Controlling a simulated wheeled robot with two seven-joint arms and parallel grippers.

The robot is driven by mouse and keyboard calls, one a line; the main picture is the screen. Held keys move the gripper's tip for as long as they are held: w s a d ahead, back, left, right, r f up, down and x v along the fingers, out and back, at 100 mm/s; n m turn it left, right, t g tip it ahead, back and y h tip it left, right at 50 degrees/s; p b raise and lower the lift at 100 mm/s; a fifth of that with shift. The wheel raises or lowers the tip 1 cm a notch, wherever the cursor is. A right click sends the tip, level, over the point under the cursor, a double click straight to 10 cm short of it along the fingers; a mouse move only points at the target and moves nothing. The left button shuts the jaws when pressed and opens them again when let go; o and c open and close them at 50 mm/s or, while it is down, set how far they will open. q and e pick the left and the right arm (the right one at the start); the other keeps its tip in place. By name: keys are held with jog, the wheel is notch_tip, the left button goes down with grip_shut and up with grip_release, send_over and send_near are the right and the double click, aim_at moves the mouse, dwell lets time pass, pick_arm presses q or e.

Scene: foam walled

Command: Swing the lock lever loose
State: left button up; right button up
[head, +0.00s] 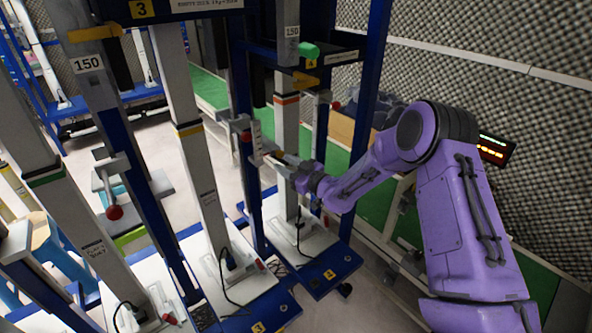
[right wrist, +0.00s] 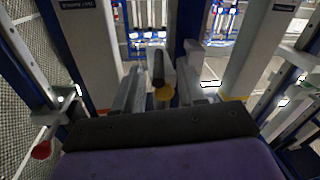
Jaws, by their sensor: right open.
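In the head view a small dark and orange piece (head: 278,154), apparently the same lever, sits at the grey bracket on the post of the stand marked 4. My right gripper (head: 280,166) is at this bracket, and it also shows in the right wrist view (right wrist: 160,92). A gap seems to show on each side of the rod; contact cannot be told. My left gripper is in neither view.
Blue-framed stands with white bases (head: 300,238) fill the left and middle. A red ball knob (head: 115,212) sticks out on the near left stand. A red knob (head: 246,137) is close left of my right gripper. Black cables (head: 226,290) hang low. A foam wall (head: 470,90) stands behind.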

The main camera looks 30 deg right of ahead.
jog(key=b+v, duration=0.1)
jog(key=v, duration=0.9)
jog(key=shift+d, duration=0.15)
jog(key=shift+c, duration=0.3)
